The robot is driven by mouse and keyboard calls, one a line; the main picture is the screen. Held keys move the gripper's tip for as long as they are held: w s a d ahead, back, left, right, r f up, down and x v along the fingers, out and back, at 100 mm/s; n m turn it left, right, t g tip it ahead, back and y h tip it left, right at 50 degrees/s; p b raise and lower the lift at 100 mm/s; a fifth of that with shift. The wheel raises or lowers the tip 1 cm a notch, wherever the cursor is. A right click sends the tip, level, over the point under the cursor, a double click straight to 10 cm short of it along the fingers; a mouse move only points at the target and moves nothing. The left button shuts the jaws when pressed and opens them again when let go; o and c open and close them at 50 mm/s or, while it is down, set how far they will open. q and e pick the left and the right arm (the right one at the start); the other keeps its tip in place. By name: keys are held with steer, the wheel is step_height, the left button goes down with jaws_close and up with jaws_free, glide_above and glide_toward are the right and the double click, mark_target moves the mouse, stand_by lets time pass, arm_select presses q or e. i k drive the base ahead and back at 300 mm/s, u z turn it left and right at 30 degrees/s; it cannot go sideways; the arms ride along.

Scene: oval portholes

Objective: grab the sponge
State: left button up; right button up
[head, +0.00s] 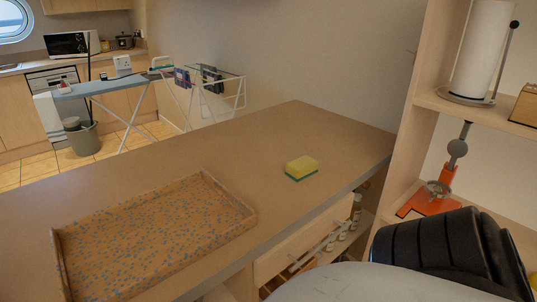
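The sponge (301,167) is a small block, yellow on top with a green layer underneath. It lies flat on the brown countertop (330,135), near the front edge and right of the speckled tray. Nothing touches it or covers it. Neither of my grippers can be made out in the head view. A pale rounded part and a black ribbed part of my own body fill the bottom right.
A speckled tray (57,247) lies on the counter at left. A wooden shelf unit (425,103) with a paper towel roll (484,48) and an orange-based device (432,204) stands at right. A drawer (300,241) is below the counter. The counter around the sponge is clear.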

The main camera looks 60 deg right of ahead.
mark_target(304, 167)
steer(key=k, duration=0.4)
steer(key=z, duration=0.9)
